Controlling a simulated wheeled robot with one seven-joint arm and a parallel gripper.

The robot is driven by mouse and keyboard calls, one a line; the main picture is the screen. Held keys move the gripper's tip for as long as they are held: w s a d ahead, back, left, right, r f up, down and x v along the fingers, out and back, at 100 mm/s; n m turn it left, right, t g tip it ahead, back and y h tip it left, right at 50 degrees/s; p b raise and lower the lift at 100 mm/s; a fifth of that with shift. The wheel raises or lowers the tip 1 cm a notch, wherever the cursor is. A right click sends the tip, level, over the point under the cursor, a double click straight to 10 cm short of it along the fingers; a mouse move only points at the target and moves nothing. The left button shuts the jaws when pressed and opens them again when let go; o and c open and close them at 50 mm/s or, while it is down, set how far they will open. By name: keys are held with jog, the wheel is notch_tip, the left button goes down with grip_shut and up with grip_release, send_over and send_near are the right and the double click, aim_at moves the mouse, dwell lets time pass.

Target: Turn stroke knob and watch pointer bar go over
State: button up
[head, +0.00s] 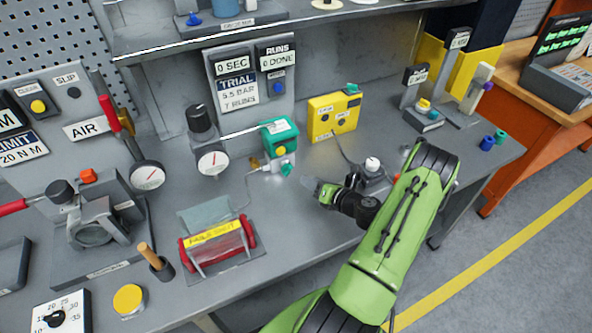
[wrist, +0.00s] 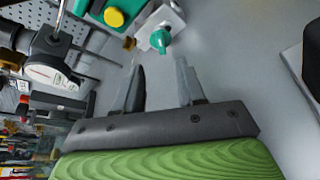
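A green box (head: 279,136) with a yellow button stands on the bench in the head view. A teal knob (head: 286,169) sits on a metal block at its foot; it also shows in the wrist view (wrist: 160,39), beyond my fingertips and roughly between them. No label on this knob can be read. A thin pale bar (head: 266,130) runs left from the top of the green box; I cannot tell whether it is the pointer bar. My gripper (head: 316,189) is open and empty, right of and nearer than the teal knob. The wrist view shows its fingers (wrist: 160,66) apart.
A dial gauge (head: 212,161) stands left of the green box, and a yellow box (head: 334,116) stands behind to the right. A red roller stand (head: 216,245) is at the front left. A white-topped post (head: 372,166) is close by my wrist.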

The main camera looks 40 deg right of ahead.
aim_at(291, 170)
jog(key=x, duration=0.9)
jog(key=shift+w+f, duration=0.1)
jog(key=shift+w, duration=0.25)
jog(key=shift+c, duration=0.3)
jog(key=shift+s, duration=0.1)
grip_shut()
